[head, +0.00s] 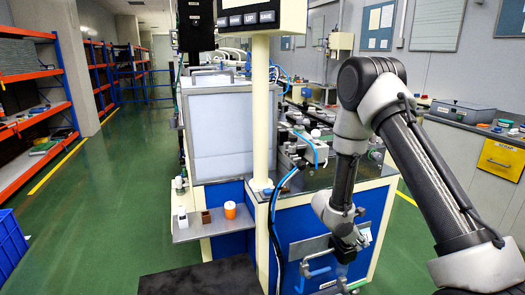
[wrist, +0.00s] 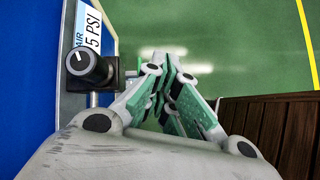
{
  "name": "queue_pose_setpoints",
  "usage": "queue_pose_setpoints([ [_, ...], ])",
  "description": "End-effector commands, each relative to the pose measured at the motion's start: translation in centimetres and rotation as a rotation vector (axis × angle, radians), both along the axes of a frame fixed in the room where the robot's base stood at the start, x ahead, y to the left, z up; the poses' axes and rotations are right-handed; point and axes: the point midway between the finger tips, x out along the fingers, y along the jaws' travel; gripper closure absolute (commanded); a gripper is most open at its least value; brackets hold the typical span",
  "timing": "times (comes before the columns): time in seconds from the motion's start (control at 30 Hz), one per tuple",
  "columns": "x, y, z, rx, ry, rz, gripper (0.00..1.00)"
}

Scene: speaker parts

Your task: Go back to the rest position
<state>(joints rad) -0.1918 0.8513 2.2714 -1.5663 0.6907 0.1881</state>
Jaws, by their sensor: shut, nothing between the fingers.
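My gripper (wrist: 172,70) is in the middle of the wrist view, its green and grey fingers closed together with nothing between them. It hangs over the green floor, beside a blue panel (wrist: 30,60). In the head view my arm bends down from its high elbow, and the wrist end is in front of the blue and cream workstation (head: 322,228).
A black knob (wrist: 88,68) on the panel is close left of my fingers. A dark brown ribbed surface (wrist: 280,125) lies at right. A side shelf (head: 215,229) holds an orange-and-white cylinder (head: 230,210) and a brown block (head: 206,217). Open floor (head: 120,165) is left.

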Motion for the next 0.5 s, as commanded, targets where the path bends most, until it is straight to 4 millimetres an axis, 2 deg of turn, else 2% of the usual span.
queue_pose_setpoints([
  [0.03,-0.7,-1.3,2.6,-0.013,-0.029,-0.087,1.00],
  [0.1,-2.3,-3.1,6.2,-0.025,-0.067,-0.232,1.00],
  [0.23,-6.3,-5.4,13.0,-0.007,-0.140,-0.500,1.00],
  [0.37,-11.4,-6.2,18.9,0.068,-0.212,-0.770,1.00],
  [0.5,-16.8,-5.3,23.8,0.203,-0.280,-1.020,1.00],
])
